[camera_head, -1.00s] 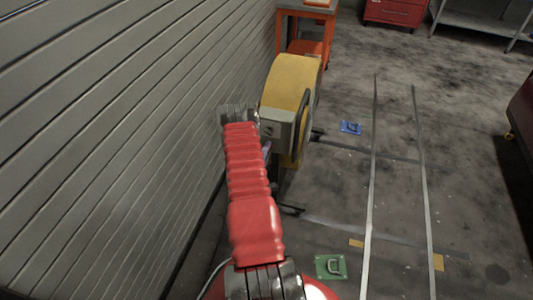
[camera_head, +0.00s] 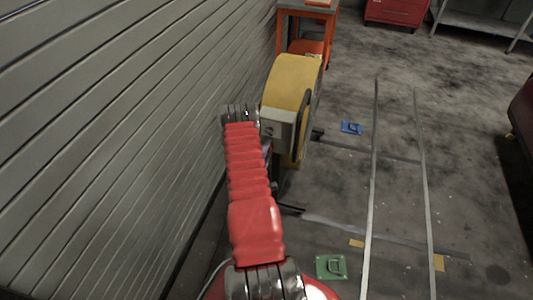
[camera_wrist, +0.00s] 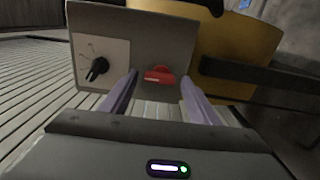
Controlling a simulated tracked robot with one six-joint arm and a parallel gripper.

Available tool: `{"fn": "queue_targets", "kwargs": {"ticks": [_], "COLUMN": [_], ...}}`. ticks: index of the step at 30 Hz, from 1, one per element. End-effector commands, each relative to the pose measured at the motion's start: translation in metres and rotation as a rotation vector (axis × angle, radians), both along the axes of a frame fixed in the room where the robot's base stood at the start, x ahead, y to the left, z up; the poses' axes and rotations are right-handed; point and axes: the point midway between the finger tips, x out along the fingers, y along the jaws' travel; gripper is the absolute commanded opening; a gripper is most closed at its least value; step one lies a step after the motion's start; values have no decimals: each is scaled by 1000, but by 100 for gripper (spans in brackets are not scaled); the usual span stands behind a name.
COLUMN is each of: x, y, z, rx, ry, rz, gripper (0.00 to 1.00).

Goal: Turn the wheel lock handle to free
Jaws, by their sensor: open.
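A grey control box (camera_head: 277,125) sits at the near end of the yellow roller unit (camera_head: 293,80). In the wrist view, the box face (camera_wrist: 185,40) carries a small red handle (camera_wrist: 159,75), which may be the wheel lock handle, and a black pointer knob (camera_wrist: 97,69) on a pale dial plate at its left. My gripper (camera_wrist: 158,82) is open, with one pale finger on each side of the red handle. Whether the fingers touch the handle or box cannot be told. The body view hides the fingers behind my red-sleeved arm.
A grey slatted wall (camera_head: 110,130) stands close on the left. An orange stand (camera_head: 305,28) is behind the yellow unit. Two metal floor rails (camera_head: 372,190) run along the right. A green plate (camera_head: 331,267) and a blue plate (camera_head: 351,128) lie on the mostly open floor.

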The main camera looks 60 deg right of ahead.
Motion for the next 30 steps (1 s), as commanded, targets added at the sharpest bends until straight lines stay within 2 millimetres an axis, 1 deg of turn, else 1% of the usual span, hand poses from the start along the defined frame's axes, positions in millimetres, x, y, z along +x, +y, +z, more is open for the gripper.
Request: {"fn": "queue_targets", "kwargs": {"ticks": [5, 10, 24, 27, 30], "x": [-1, -3, -15, -18, -20], "y": [4, 21, 101, 116, 128], "z": [0, -1, -2, -2, -2], "rx": [1, 2, 3, 2, 2], "ry": [0, 2, 2, 2, 2], "rz": [0, 0, 3, 3, 2], "gripper": [55, 55, 55, 55, 55]}}
